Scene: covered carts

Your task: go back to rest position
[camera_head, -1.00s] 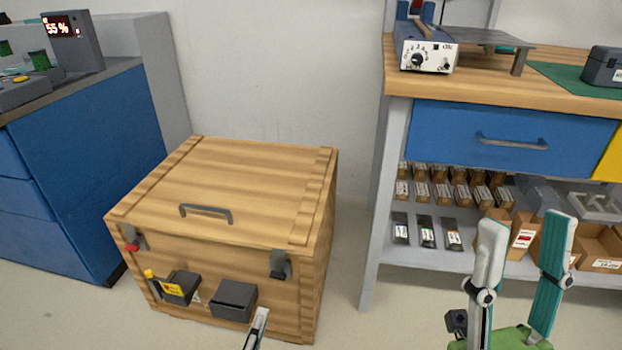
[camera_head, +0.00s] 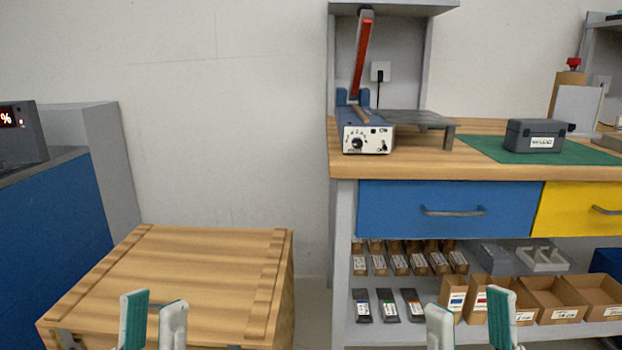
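My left gripper (camera_head: 153,322) shows at the bottom left, in front of the wooden chest (camera_head: 190,265). Its two fingers, one teal and one pale, stand upright and apart with nothing between them. My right gripper (camera_head: 470,322) shows at the bottom right, in front of the lower shelf of the workbench. Its fingers are also apart and empty. The chest's lid is closed, and its handle is partly hidden behind the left gripper. The lower parts of both grippers are cut off by the frame.
The workbench (camera_head: 345,172) carries a sealing device (camera_head: 366,138) and a grey case (camera_head: 536,136) on a green mat. Blue (camera_head: 400,205) and yellow drawers are closed. A blue cabinet (camera_head: 60,225) stands left. Wall space between is bare.

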